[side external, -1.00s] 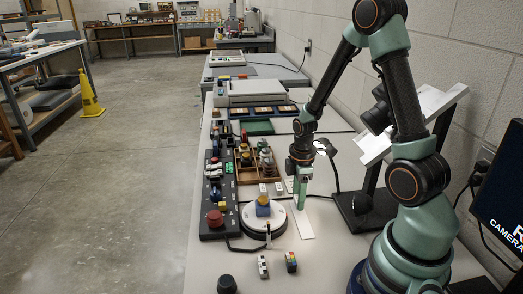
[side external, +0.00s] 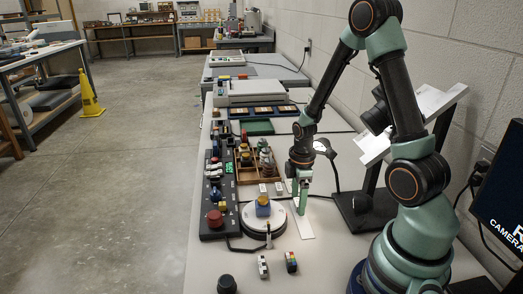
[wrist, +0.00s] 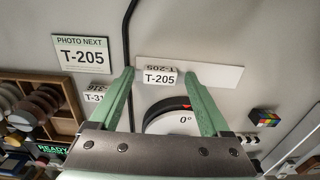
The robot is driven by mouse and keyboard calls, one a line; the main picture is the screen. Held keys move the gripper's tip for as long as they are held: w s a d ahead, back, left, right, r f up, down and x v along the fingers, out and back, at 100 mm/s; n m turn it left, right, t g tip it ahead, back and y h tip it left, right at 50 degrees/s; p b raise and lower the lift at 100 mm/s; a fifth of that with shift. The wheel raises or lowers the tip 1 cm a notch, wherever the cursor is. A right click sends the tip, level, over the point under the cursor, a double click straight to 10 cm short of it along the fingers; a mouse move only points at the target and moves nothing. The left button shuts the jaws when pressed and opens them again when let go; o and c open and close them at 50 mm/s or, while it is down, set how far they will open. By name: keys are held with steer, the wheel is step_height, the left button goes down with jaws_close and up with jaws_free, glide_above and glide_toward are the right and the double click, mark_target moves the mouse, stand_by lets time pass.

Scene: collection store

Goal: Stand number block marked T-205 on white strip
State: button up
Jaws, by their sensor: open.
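The number block marked T-205 (wrist: 160,78) stands upright at the left part of the white strip (wrist: 218,74), label facing the wrist camera. It lies between my gripper's (wrist: 158,72) spread fingertips, with gaps on both sides. In the side external view, my gripper (side external: 302,208) is low over the white strip (side external: 303,228), and its fingers hide most of the block. A card (wrist: 82,54) reading "PHOTO NEXT T-205" lies left of the strip. A second number block (wrist: 95,98), its label partly covered by a finger, stands behind my left finger.
A round turntable (side external: 265,226) carries a blue and yellow object (side external: 263,206). A wooden tray (side external: 246,178) and a dark control panel (side external: 217,228) lie left. A colour block (side external: 291,262) is near the front. A black cable (wrist: 128,30) runs past the strip's left end.

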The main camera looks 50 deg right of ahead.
step_height(320, 180, up, 11)
steer(key=s+a+r+m+t, duration=0.1)
steer(key=a+r+m+t, duration=0.4)
steer(key=a+r+m, duration=0.4)
steer(key=a+r, duration=0.4)
steer(key=a, duration=0.1)
steer(key=shift+s+t, duration=0.3)
steer(key=shift+s, duration=0.05)
steer(key=o, duration=0.3)
steer(key=s+a+f+n+g, duration=0.2)
steer(key=a+n+g, duration=0.4)
steer(key=a+n, duration=0.25)
step_height(320, 180, down, 9)
steer(key=shift+s, duration=0.15)
steer(key=shift+n, duration=0.25)
